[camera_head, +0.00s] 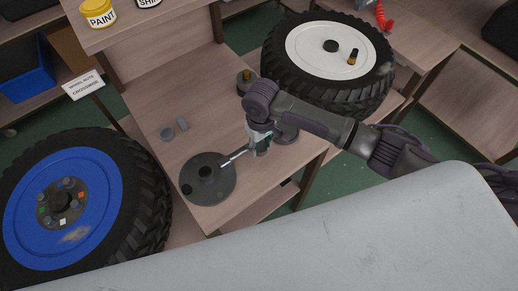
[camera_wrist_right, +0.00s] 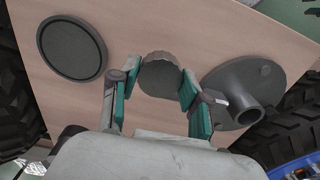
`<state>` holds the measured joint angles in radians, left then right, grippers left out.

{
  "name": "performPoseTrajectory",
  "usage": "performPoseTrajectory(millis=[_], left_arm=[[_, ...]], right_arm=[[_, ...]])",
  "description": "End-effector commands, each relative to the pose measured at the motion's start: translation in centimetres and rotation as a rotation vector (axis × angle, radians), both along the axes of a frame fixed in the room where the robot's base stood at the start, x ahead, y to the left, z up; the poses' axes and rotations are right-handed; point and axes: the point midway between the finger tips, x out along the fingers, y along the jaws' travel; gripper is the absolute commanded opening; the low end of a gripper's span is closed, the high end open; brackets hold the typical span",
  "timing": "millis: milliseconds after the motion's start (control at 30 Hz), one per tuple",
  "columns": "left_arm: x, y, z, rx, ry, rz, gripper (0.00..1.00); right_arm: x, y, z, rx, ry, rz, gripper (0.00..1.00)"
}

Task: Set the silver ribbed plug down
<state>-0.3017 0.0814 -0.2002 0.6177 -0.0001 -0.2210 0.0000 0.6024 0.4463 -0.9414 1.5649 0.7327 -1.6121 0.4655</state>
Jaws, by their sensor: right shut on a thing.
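The ribbed plug (camera_wrist_right: 160,76) is a round grey piece with a scalloped edge. In the right wrist view it sits between the teal pads of my right gripper (camera_wrist_right: 156,98), which is shut on it. In the head view my right gripper (camera_head: 260,143) points down over the right part of the wooden bench (camera_head: 180,85), and its fingers largely hide the plug. I cannot tell whether the plug touches the bench top. My left gripper is in neither view.
A flat dark disc (camera_wrist_right: 72,48) lies on the other side. Small grey parts (camera_head: 168,134) lie on the bench. A blue-rimmed wheel (camera_head: 95,205) and a white-rimmed wheel (camera_head: 310,45) flank it.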

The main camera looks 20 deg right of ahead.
Motion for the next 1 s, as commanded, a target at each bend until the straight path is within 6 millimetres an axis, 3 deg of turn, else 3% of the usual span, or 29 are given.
performPoseTrajectory(millis=[133, 400, 800, 833, 933, 1000], left_arm=[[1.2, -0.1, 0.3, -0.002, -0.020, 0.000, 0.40], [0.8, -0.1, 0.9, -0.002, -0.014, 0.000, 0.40], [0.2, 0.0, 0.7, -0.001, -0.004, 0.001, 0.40], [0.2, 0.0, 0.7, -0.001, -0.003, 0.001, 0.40], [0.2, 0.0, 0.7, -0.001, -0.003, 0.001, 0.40], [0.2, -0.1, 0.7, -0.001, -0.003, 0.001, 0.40]], right_arm=[[0.4, 0.4, -0.7, -0.001, 0.000, 0.000, 0.05], [0.3, 0.3, -4.1, -0.003, 0.001, 0.000, 0.05], [0.3, 0.3, -4.7, -0.001, -0.001, 0.000, 0.05], [0.3, 0.3, -4.6, -0.001, -0.001, 0.000, 0.52], [0.3, 0.3, -4.6, -0.001, -0.001, 0.000, 0.68], [0.3, 0.3, -4.6, -0.001, -0.001, 0.000, 0.72]])
